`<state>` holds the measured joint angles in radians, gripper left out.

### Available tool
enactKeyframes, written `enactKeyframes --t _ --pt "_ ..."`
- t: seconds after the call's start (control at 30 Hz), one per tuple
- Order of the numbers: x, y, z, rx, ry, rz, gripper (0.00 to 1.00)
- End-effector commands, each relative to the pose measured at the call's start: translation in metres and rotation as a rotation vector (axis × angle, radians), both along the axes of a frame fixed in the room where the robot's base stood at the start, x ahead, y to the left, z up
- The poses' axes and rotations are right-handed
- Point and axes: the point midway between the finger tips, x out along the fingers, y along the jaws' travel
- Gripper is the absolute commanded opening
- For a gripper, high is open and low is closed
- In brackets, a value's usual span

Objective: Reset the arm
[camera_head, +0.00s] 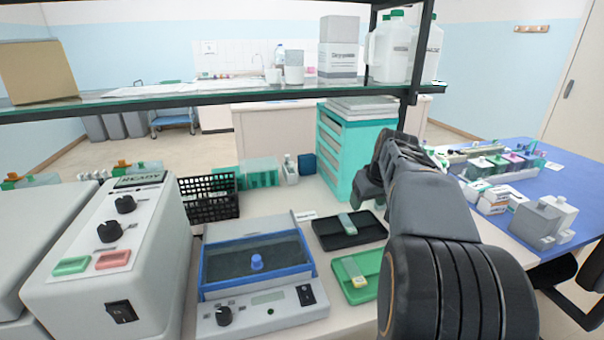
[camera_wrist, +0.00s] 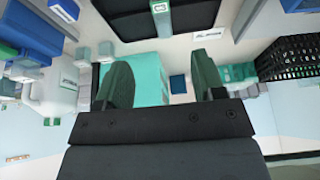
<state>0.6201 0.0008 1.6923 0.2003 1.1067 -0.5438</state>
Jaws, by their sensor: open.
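My gripper (camera_head: 369,182) is raised above the bench at the right of centre in the head view, in front of the teal drawer cabinet (camera_head: 345,150). In the wrist view my gripper (camera_wrist: 162,85) shows two dark fingers spread apart with nothing between them. The teal cabinet also shows behind the fingers in the wrist view (camera_wrist: 150,75). My arm covers part of the bench in the head view.
A black tray (camera_head: 325,239) and a green tray (camera_head: 373,289) each hold a slide. A blue-framed device (camera_head: 262,312), a black basket (camera_head: 227,209) and a grey READY machine (camera_head: 160,235) stand leftward. A glass shelf (camera_head: 200,95) spans above. A blue table (camera_head: 570,190) lies right.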

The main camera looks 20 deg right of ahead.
Motion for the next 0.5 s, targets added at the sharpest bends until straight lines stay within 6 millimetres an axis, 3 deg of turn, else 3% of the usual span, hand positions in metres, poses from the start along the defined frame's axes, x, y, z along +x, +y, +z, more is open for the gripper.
enactKeyframes --t 0.13,0.2,0.27,0.37,0.5 --pt "0.000 0.004 0.002 0.000 0.001 0.003 0.63" --pt "-0.002 0.020 0.005 0.001 0.005 0.011 0.63" --pt "-0.006 0.044 0.009 0.005 0.012 0.025 0.63" --pt "-0.023 0.097 0.011 0.011 0.031 0.052 0.63" --pt "-0.059 0.162 0.004 0.012 0.051 0.091 0.63"
